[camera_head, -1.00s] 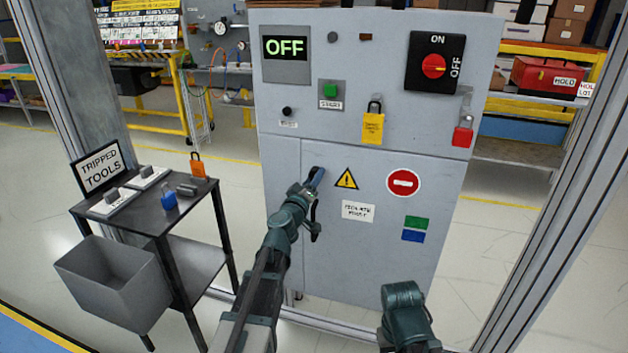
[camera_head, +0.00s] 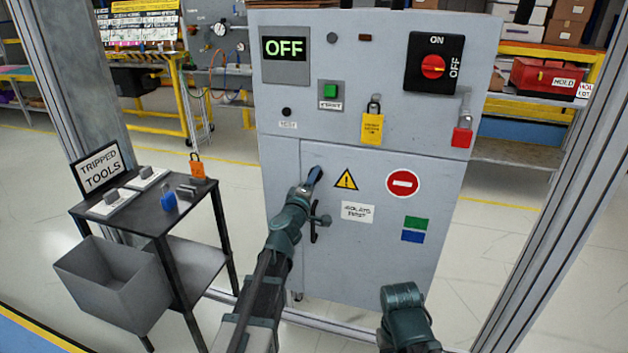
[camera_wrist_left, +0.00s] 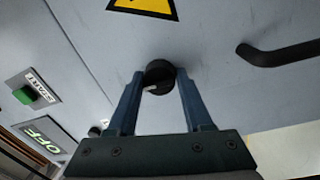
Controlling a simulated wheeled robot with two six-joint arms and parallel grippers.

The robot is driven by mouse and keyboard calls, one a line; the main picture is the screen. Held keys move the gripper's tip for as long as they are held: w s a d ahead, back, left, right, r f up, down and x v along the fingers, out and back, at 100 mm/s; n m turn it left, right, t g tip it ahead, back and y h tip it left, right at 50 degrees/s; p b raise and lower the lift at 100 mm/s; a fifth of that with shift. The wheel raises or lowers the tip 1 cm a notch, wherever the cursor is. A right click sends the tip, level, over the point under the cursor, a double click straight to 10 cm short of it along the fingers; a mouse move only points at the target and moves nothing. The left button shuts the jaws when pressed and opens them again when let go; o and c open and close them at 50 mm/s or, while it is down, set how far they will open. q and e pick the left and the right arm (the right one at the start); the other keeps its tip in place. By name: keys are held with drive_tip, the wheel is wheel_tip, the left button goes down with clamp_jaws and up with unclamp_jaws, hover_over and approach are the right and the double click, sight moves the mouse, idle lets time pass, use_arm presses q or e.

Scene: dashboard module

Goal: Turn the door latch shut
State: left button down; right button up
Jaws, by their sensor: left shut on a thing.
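The door latch (camera_wrist_left: 160,74) is a round black knob with a pale pointer, on the grey cabinet door (camera_head: 345,265). In the left wrist view the two blue fingers of my left gripper (camera_wrist_left: 159,76) stand on either side of the knob, shut on it. In the head view my left gripper (camera_head: 314,177) reaches the upper left part of the door, and the latch is hidden behind it. A black door handle (camera_head: 314,228) is just below; it also shows at the right of the left wrist view (camera_wrist_left: 280,54). Of my right arm only a link shows.
Above the door are a display reading OFF (camera_head: 285,47), a green start button (camera_head: 330,91), a red rotary switch (camera_head: 433,66), a yellow padlock (camera_head: 372,128) and a red padlock (camera_head: 462,137). A dark tool cart (camera_head: 150,213) stands at the left.

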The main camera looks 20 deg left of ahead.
use_arm(q)
drive_tip(key=shift+a, duration=0.3)
drive_tip(key=shift+c, duration=1.7)
unclamp_jaws()
drive_tip(key=shift+a+f, duration=0.1)
